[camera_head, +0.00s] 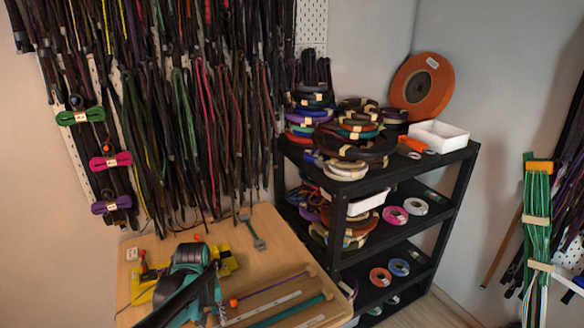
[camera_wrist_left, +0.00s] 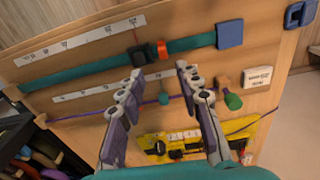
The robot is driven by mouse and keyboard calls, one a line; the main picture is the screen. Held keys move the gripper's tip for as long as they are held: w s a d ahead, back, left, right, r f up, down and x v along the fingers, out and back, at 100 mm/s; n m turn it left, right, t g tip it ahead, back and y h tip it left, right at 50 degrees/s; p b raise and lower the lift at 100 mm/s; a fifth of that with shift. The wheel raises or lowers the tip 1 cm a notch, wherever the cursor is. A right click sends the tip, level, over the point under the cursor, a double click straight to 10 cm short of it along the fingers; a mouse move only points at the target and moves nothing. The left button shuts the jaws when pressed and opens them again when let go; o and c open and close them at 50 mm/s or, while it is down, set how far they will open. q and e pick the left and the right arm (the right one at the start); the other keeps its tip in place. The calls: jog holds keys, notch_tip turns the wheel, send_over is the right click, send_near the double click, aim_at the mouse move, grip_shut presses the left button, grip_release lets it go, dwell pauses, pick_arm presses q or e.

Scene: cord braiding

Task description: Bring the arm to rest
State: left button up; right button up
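My left arm (camera_head: 190,282), teal and black, reaches over the wooden table from the lower left in the head view; its fingertips are hidden there. In the left wrist view my left gripper (camera_wrist_left: 158,76) is open, its two grey fingers apart with nothing between them. Beyond the fingers a flat teal cord (camera_wrist_left: 185,47) with a black and orange clamp (camera_wrist_left: 150,53) lies on the table. A thin purple cord (camera_wrist_left: 95,114) runs below it. My right gripper is not in view.
The wooden table (camera_head: 262,282) also bears yellow tools (camera_head: 222,262), rulers (camera_head: 275,305) and a grey-green tool (camera_head: 252,232). Hanging cords (camera_head: 200,120) cover the wall behind. A black shelf (camera_head: 400,180) with coiled cords stands right of the table. Green cords (camera_head: 536,215) hang at the far right.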

pick_arm(q)
jog(key=s+d+r+m+t, duration=0.3)
jog(key=s+r, duration=0.1)
jog(key=s, duration=0.2)
jog(key=s+d+r+m+t, duration=0.2)
jog(key=s+d+r+t, duration=0.1)
jog(key=s, duration=0.4)
jog(key=shift+d+r+m+t, duration=0.4)
jog(key=shift+d+r, duration=0.25)
jog(key=shift+d, duration=0.05)
jog(key=shift+s+a, duration=0.1)
